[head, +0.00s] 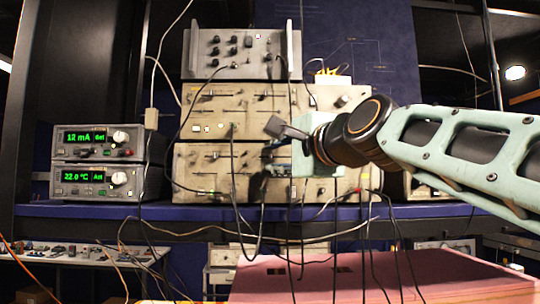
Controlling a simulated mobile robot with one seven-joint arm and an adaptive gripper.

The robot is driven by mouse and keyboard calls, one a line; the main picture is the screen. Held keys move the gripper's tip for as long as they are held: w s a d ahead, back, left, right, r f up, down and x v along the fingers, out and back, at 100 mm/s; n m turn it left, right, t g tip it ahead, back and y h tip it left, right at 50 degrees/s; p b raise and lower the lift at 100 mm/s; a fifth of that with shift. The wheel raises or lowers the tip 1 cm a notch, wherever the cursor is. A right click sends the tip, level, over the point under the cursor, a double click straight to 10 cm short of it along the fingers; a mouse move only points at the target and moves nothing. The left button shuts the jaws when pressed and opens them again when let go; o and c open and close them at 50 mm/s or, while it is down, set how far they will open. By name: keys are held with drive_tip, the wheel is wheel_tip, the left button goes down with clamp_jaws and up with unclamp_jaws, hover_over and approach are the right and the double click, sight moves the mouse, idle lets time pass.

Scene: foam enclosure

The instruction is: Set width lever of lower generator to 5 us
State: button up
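The lower generator (205,180) is a worn beige box with rows of levers, knobs and cables on its front, in the middle of the head view. A similar upper generator (205,100) sits directly on top of it. My gripper (268,150) is in front of the right half of the lower generator, reaching in from the right. One grey finger sticks out to the left near the seam between the two generators; the other is hard to make out against dark cables. The gripper and wrist hide part of the front panel. The width lever and its setting cannot be told apart at this size.
A grey instrument (235,52) tops the stack. Two display units (98,175) reading 12 mA and 22.0 °C stand at the left on the blue shelf (100,211). Many loose cables hang before the generators and over the shelf edge. A pink panel (330,280) lies below in front.

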clamp_jaws()
drive_tip(key=shift+d+f+b, duration=0.15)
drive_tip(key=shift+d+b, duration=0.3)
drive_tip(key=shift+d, duration=0.65)
drive_tip(key=shift+a, duration=0.1)
drive_tip(key=shift+o, duration=0.6)
unclamp_jaws()
drive_tip(key=shift+s, duration=0.1)
